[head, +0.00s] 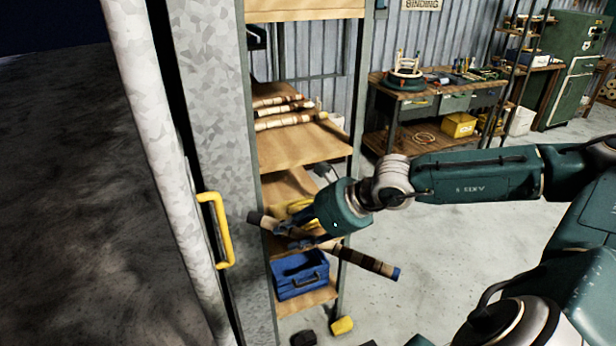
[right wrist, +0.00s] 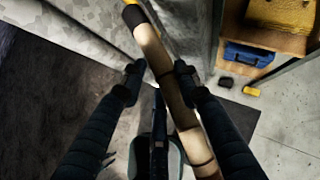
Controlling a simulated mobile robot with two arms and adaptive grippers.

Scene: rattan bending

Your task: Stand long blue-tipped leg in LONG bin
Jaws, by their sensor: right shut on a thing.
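My right gripper (head: 300,238) is shut on a long rattan leg (head: 362,260), held slanted in front of the shelf rack. The leg's blue tip (head: 396,273) points to the lower right; its other end, with a dark band, points to the upper left. My left gripper is not in view. I cannot make out a bin marked LONG in either view.
The shelf rack (head: 305,144) holds several rattan poles (head: 280,122) and a blue toolbox (head: 300,273). A grey metal panel (head: 212,100) with a yellow handle (head: 217,230) stands close at left. A workbench (head: 432,98) stands behind. The concrete floor at right is mostly clear.

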